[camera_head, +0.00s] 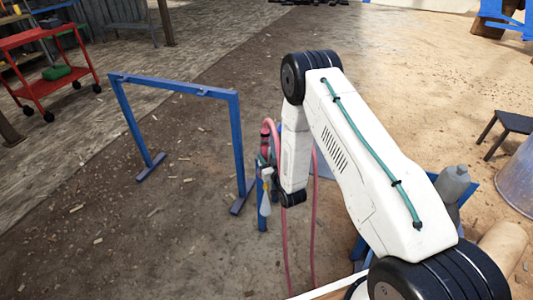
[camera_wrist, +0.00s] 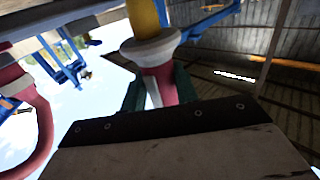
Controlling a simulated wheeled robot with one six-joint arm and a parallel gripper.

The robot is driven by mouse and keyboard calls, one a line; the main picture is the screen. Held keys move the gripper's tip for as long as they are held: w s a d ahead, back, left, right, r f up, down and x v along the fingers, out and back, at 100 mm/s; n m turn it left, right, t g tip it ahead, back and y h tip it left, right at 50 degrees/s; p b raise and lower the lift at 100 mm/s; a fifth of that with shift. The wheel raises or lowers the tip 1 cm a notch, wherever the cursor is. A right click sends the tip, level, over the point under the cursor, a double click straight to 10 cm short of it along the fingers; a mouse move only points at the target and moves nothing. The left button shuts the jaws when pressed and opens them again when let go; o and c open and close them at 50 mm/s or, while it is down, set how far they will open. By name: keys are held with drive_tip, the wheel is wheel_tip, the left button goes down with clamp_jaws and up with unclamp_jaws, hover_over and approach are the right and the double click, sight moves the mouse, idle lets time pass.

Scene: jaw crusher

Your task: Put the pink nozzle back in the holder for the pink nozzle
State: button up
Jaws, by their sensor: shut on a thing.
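My gripper (camera_wrist: 160,92) is shut on the pink nozzle (camera_wrist: 163,80), its dark green fingers on either side of the pink body in the wrist view. The nozzle has a white collar and a yellow section beyond it. In the head view my gripper is small and partly hidden by my wrist; the nozzle's pale part (camera_head: 266,187) hangs there near a blue post (camera_head: 262,222). A pink hose (camera_head: 314,210) loops over and hangs down; it also shows in the wrist view (camera_wrist: 42,125). I cannot make out the holder for the pink nozzle clearly.
A blue frame (camera_head: 178,86) stands on the ground to the left. A red cart (camera_head: 50,86) is at the far left. A grey bottle (camera_head: 452,185) and a dark stool (camera_head: 514,122) are at the right. Open dirt ground lies between.

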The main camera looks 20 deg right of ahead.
drive_tip(key=shift+f, duration=2)
drive_tip(key=o, duration=1.2)
drive_tip(key=shift+s+d, duration=0.15)
drive_tip(key=shift+s, duration=1.15)
drive_tip(key=shift+s+d, duration=0.2)
drive_tip(key=shift+s, duration=1.05)
drive_tip(key=shift+s+d, duration=0.15)
drive_tip(key=shift+s, duration=1.15)
drive_tip(key=shift+f, duration=0.1)
